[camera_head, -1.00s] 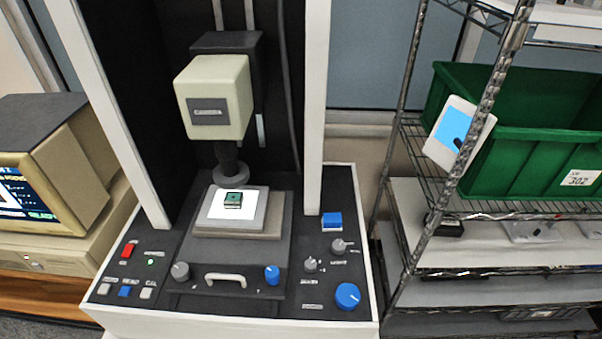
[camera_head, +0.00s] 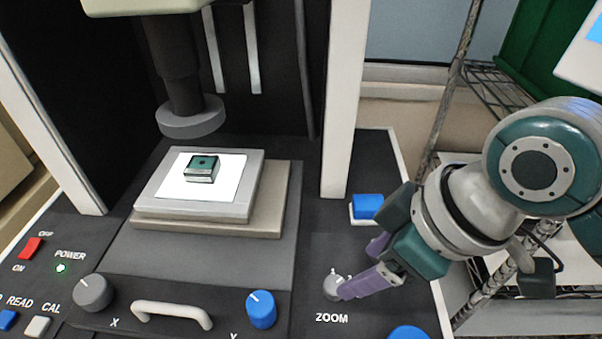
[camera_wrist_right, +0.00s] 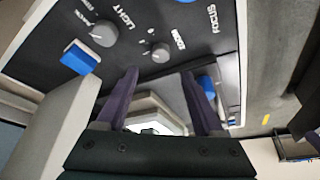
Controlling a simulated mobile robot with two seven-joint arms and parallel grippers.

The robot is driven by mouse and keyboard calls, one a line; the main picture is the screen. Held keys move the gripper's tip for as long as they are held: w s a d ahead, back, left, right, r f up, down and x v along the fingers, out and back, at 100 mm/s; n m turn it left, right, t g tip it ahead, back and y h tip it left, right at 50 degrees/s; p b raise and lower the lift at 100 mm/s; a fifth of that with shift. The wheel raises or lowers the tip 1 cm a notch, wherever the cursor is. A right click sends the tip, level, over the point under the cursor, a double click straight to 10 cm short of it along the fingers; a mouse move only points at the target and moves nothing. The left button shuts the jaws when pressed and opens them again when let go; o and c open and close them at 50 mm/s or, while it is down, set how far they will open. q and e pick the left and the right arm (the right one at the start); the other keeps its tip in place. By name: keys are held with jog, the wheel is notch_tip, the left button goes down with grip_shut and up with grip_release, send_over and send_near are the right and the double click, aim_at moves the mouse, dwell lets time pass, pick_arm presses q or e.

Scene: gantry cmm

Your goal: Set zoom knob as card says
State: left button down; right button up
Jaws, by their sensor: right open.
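The grey zoom knob (camera_head: 333,287) stands above its ZOOM label on the machine's dark panel. My right gripper (camera_head: 356,268) is open, its purple fingers apart, just right of and above the zoom knob in the head view. One fingertip overlaps the knob's right edge there; I cannot tell if they touch. In the right wrist view the zoom knob (camera_wrist_right: 161,52) appears beyond the open fingers, with nothing visible between them gripping it. A white card-like panel with a blue patch (camera_head: 582,55) is cut off at the upper right, and its content is unreadable. My left gripper is not in view.
A blue button (camera_head: 367,206) sits behind the gripper. A blue knob (camera_head: 408,333) is at the bottom edge. The grey light knob (camera_wrist_right: 104,34) shows in the wrist view. The stage (camera_head: 240,205) holds a small green part (camera_head: 202,168). A wire shelf stands at right.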

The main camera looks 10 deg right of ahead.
aim_at(335, 284)
jog(key=b+x, duration=0.2)
jog(key=x, duration=0.6)
jog(key=shift+f, duration=0.1)
grip_shut()
dwell(0.4)
